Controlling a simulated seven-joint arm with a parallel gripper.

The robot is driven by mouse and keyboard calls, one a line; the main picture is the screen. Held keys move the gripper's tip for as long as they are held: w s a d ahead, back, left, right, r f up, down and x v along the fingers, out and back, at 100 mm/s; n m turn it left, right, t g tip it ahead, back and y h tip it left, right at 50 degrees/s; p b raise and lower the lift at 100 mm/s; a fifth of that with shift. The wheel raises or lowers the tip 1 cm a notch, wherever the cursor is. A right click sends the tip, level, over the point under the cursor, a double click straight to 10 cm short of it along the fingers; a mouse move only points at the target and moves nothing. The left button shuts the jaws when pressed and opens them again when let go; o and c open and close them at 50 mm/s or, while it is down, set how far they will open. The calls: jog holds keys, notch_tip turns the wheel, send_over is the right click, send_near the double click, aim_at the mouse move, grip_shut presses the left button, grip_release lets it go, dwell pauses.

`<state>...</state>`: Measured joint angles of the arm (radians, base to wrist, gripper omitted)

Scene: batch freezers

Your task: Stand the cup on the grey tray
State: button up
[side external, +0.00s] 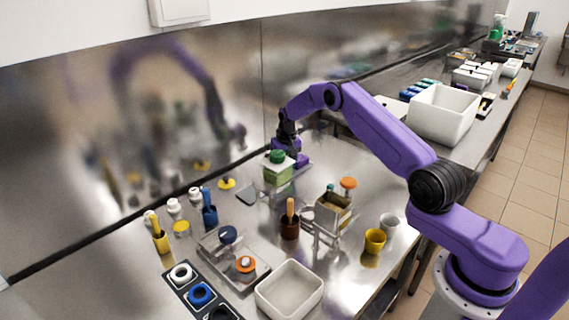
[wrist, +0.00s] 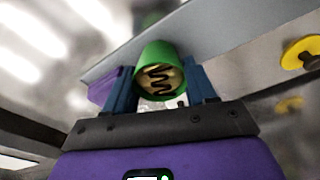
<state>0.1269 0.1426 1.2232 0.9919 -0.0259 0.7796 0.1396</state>
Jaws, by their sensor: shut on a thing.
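My gripper (side external: 290,150) is at the back of the steel bench, near the wall. In the wrist view its blue fingers (wrist: 163,92) are shut on a green cup (wrist: 150,53). A round tan face with a dark zigzag mark shows at the cup's near end. In the side view the green cup (side external: 277,156) shows just above or in front of a pale green and white box (side external: 278,172); I cannot tell whether they touch. A small flat grey piece (side external: 247,195) lies left of the box; I cannot tell whether it is the grey tray.
A white bin (side external: 289,290), dark ring holder (side external: 184,294), brown pot (side external: 289,228), metal rack (side external: 330,215), yellow cup (side external: 375,241) and pale cup (side external: 389,224) stand nearer. A large white tub (side external: 442,116) stands behind my arm.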

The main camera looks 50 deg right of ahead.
jog(key=shift+f, duration=0.1)
jog(key=o, duration=0.9)
jog(key=shift+c, duration=0.2)
notch_tip(320, 180, up, 12)
jog(key=s, duration=0.1)
jog(key=shift+s+a, duration=0.3)
jog(key=shift+a, duration=0.1)
